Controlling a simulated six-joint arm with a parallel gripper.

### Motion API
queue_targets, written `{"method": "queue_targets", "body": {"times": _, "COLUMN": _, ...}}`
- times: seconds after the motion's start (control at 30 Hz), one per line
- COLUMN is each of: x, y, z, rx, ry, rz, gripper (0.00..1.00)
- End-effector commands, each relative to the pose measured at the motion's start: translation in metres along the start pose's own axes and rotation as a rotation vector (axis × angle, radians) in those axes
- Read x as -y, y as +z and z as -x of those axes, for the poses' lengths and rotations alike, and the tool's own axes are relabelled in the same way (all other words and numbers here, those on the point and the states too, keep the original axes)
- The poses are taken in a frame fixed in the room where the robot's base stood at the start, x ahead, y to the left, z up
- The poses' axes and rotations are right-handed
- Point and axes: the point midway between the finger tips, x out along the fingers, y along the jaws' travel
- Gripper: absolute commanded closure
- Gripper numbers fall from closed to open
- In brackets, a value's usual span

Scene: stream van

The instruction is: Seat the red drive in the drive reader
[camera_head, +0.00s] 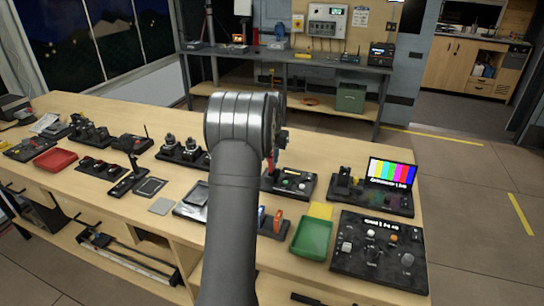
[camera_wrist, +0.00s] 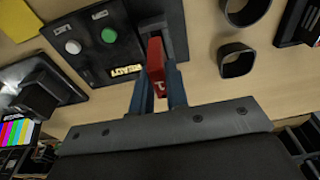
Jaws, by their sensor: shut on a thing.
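The red drive (camera_wrist: 155,60) is upright between the two fingers of my gripper (camera_wrist: 157,95) in the wrist view. My gripper is shut on it. In the head view my arm hides most of the gripper, and a strip of red (camera_head: 270,158) shows beside it. The drive reader (camera_head: 290,183) is a black box with a white and a green button, just below the gripper in the head view. In the wrist view the reader (camera_wrist: 90,65) lies behind the drive, whose far end overlaps the reader's right part. I cannot tell whether the drive touches it or is in a slot.
A holder with an orange drive (camera_head: 277,219) stands nearer on the table, left of a green tray (camera_head: 312,238). A control panel (camera_head: 378,252) and a colour-bar screen (camera_head: 391,173) are at the right. Two dark rings (camera_wrist: 237,60) are right of the reader in the wrist view.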

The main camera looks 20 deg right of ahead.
Motion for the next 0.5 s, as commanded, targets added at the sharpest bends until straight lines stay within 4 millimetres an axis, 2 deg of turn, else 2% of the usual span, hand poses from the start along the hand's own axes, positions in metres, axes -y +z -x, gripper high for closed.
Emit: {"method": "queue_targets", "body": {"times": 0.5, "x": 0.0000, "y": 0.0004, "z": -0.0048, "rx": 0.000, "ry": 0.000, "rz": 0.000, "gripper": 1.00}}
